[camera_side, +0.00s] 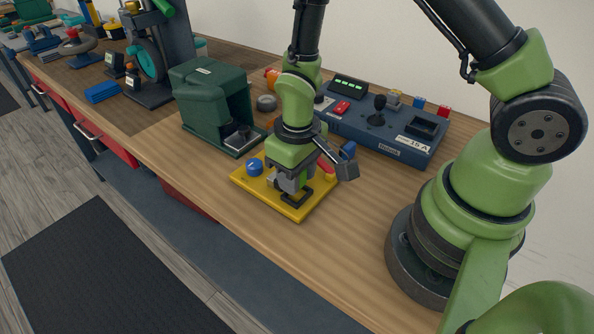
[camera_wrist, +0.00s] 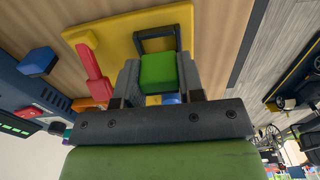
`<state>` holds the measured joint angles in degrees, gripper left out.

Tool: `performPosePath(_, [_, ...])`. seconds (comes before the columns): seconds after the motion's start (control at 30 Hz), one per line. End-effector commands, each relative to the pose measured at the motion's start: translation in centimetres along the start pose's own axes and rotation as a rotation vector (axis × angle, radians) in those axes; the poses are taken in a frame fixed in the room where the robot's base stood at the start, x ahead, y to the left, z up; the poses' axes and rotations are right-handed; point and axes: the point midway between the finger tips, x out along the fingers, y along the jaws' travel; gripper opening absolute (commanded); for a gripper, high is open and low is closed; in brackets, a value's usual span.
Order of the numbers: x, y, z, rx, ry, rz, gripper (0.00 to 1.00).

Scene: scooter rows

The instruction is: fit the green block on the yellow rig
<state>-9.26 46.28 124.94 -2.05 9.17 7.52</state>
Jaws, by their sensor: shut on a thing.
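The yellow rig (camera_side: 249,185) is a flat plate on the bench with a black frame (camera_side: 300,200), a blue knob (camera_side: 254,167) and a red lever (camera_side: 325,165). My gripper (camera_side: 290,184) points down just over the rig. In the wrist view the green block (camera_wrist: 158,72) sits between the two grey fingers, which are shut on it. The block's edge overlaps the black frame (camera_wrist: 142,46) on the rig (camera_wrist: 119,30) in that view. I cannot tell whether they touch. The block is hidden behind the fingers in the side view.
A dark green housing (camera_side: 212,105) stands close to the rig's left. A blue control box (camera_side: 385,138) with a joystick is behind it. A small blue block (camera_side: 348,149) is near the rig's back right. Bare bench lies to the right and front.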

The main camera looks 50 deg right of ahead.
Motion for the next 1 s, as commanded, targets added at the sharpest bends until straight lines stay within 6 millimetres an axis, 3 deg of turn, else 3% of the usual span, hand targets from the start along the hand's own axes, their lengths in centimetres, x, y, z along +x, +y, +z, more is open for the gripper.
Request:
performPosePath(0.03, [1.3,0.0,0.0,0.006,-0.007,0.001,0.13])
performPosePath(1.0, [2.4,0.1,0.2,0.008,-0.008,0.002,0.13])
